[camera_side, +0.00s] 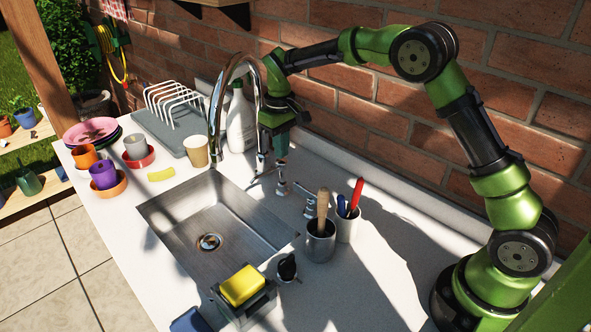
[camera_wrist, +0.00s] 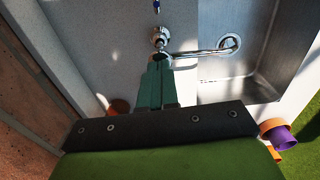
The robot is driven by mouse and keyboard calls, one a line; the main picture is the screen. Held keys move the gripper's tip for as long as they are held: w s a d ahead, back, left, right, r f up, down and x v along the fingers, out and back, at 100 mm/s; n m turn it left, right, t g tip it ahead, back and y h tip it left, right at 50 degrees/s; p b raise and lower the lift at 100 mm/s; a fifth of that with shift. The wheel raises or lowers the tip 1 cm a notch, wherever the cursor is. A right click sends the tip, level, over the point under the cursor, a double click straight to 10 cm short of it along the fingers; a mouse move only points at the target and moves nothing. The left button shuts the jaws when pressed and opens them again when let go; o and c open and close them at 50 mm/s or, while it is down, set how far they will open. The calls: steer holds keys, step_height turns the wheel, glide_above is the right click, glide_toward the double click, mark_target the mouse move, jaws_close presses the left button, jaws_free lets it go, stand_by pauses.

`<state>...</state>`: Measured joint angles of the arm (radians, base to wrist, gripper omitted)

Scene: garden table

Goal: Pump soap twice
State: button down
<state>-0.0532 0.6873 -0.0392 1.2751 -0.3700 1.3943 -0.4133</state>
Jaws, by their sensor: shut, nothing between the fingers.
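My gripper (camera_side: 281,157) is shut and empty, with its teal fingers pointing down behind the chrome gooseneck faucet. In the wrist view the fingers (camera_wrist: 160,66) lie side by side. A small chrome fitting (camera_side: 283,187) stands on the counter just below the fingertips; it looks like a built-in soap pump. Contact with it cannot be told. A chrome fitting shows ahead of the fingertips in the wrist view (camera_wrist: 159,37), but I cannot tell whether it is the same one. A white bottle (camera_side: 241,125) stands behind the faucet, partly hidden; its contents cannot be told.
The tall faucet (camera_side: 217,100) rises close beside my gripper, over the steel sink (camera_side: 185,222). A grey cup (camera_side: 320,243) and a white cup (camera_side: 347,226) hold tools nearby. A yellow sponge (camera_side: 242,285) sits at the sink's front. The brick wall is close behind.

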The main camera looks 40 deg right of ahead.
steer(key=shift+f, duration=1.2)
steer(key=shift+r, duration=1.2)
step_height(320, 180, up, 6)
stand_by(0.6)
